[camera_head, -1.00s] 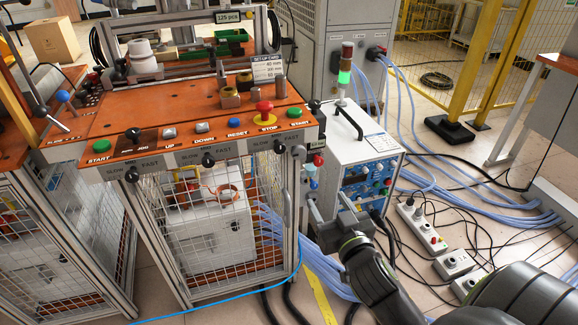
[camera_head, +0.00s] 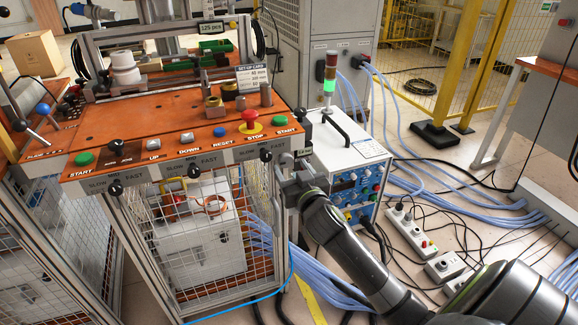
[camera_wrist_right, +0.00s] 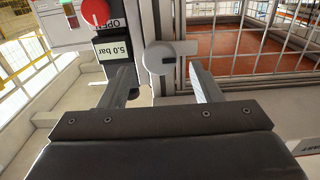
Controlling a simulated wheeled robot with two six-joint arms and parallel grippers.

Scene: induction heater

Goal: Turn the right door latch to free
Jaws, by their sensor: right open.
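The right door latch (camera_wrist_right: 160,58), a light grey round knob with a short tab pointing right, sits on the pale frame post in the right wrist view. My right gripper (camera_wrist_right: 162,76) is open, with one finger on each side of the latch in the picture. I cannot tell whether either finger touches it. In the head view my right gripper (camera_head: 288,180) is at the right front post of the orange-topped machine, below its top edge. The latch is hard to make out there. My left gripper is not in view.
A black gauge reading 5.0 bar (camera_wrist_right: 113,50) and a red knob (camera_wrist_right: 96,12) are close to the left finger. The mesh door (camera_wrist_right: 240,55) lies to the right. In the head view a white power unit (camera_head: 350,150) stands right of the machine; cables cover the floor.

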